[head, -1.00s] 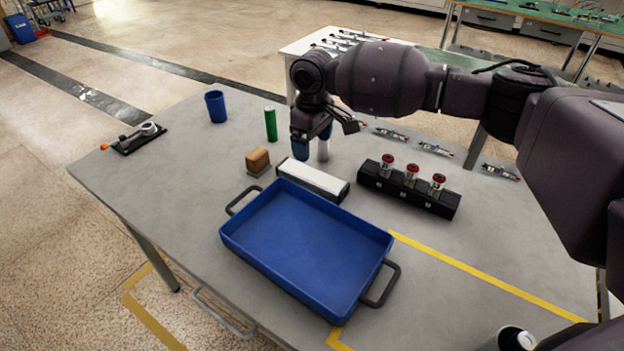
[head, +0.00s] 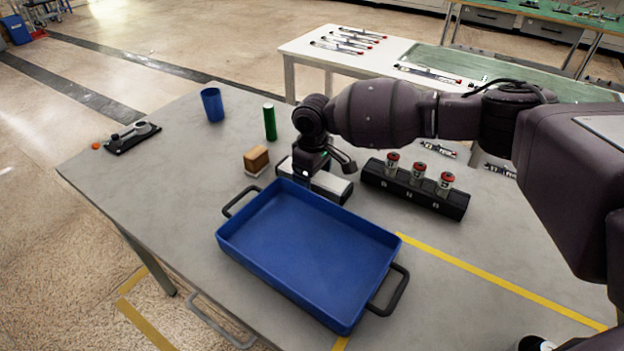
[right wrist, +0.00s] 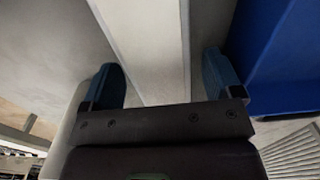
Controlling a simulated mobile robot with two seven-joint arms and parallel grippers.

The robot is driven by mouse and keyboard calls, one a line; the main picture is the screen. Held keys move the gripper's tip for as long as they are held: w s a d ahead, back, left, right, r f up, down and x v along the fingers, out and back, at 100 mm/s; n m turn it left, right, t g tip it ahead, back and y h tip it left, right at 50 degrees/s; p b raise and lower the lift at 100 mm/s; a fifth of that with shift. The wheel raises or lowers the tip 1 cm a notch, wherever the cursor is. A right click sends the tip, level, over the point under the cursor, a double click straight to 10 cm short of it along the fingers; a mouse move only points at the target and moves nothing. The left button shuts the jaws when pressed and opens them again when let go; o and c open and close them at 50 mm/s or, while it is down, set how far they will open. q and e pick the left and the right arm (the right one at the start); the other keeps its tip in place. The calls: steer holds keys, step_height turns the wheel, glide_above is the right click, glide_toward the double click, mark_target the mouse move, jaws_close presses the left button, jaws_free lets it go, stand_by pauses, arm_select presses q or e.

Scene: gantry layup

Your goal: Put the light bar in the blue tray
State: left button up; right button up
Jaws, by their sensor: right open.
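The light bar (head: 332,186) is a long bar with a pale top and dark sides, lying on the table just behind the blue tray. The blue tray (head: 310,252) is empty and has a dark handle at each end. My right gripper (head: 306,180) is low over the bar and hides part of it in the head view. In the right wrist view its open fingers (right wrist: 160,68) stand on either side of the bar (right wrist: 146,40), apart from it. The tray's wall (right wrist: 285,65) is close beside the right-hand finger. My left gripper is not in view.
A wooden block (head: 256,158), a green cylinder (head: 270,122) and a blue cup (head: 212,105) stand left of my right gripper. A black rack (head: 414,190) with red-capped vials is to its right. The table left of the tray is clear.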

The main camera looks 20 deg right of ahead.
steer(key=shift+r, duration=0.15)
steer(key=c, duration=1.2)
steer(key=shift+r, duration=0.1)
